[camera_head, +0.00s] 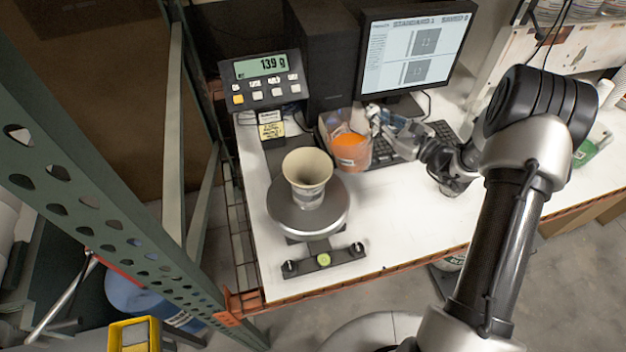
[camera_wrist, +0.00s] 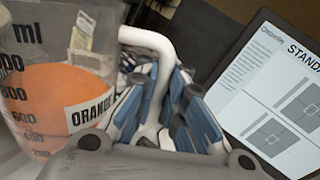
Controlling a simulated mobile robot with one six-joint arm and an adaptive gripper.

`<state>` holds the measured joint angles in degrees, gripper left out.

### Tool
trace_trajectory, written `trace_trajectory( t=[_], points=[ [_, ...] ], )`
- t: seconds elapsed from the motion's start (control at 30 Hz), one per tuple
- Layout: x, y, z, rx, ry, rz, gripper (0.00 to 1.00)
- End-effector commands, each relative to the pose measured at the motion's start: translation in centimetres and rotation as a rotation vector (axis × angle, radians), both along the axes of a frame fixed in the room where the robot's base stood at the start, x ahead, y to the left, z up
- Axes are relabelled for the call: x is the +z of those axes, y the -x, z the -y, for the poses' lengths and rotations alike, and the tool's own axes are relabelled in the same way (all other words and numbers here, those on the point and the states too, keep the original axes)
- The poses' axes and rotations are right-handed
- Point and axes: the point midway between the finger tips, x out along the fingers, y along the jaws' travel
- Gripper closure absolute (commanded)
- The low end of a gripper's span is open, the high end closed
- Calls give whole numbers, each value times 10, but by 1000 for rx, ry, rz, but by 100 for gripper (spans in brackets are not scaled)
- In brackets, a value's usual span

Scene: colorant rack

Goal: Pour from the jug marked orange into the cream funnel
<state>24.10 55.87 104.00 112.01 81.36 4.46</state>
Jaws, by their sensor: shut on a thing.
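The clear jug (camera_head: 350,152) holds orange liquid and looks roughly upright, behind and to the right of the funnel. In the wrist view the jug (camera_wrist: 50,85) shows black volume marks and a label reading ORANGE. My gripper (camera_head: 383,126) is shut on the jug's white handle; its blue-padded fingers (camera_wrist: 165,100) sit on both sides of the handle. The cream funnel (camera_head: 307,168) stands wide end up in a clear container (camera_head: 308,198) on the round scale pan (camera_head: 283,212). No stream shows between jug and funnel. The jug's base is partly hard to see.
The scale display (camera_head: 262,68) reads 139 g. A monitor (camera_head: 415,50) and a keyboard (camera_head: 440,135) stand behind the jug and my gripper. A green rack post (camera_head: 110,210) rises at the left. The white table (camera_head: 400,220) is clear at front right.

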Motion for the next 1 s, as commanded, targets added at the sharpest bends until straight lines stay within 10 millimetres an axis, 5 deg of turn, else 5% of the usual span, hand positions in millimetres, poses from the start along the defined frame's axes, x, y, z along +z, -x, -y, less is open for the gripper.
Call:
trace_trajectory(
  t=[0.2, 0.5, 1.0],
  points=[
    [-29, -6, 7, -2, -94, -73, 100],
    [-45, -10, 11, -5, -188, -148, 100],
    [0, -11, 12, -5, -198, -156, 100]
  ],
)
